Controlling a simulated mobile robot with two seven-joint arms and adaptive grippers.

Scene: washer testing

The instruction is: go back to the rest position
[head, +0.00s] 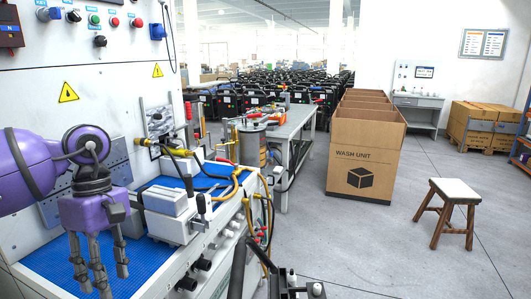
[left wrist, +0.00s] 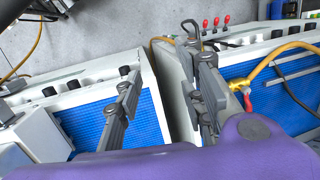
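My left gripper (head: 98,280) hangs from the purple left arm at the left of the head view, its grey fingers pointing down over a blue mat (head: 50,262) on the test bench. In the left wrist view the fingers of my left gripper (left wrist: 162,105) stand apart with nothing between them. Below them shows the gap between two white bench units, each with a blue surface (left wrist: 280,90).
The white panel (head: 120,60) with knobs and buttons rises behind the left arm. A grey fixture (head: 178,215) with yellow hoses stands right of the gripper. A cardboard box (head: 358,160) and a stool (head: 447,200) stand on the floor at right, with open floor around them.

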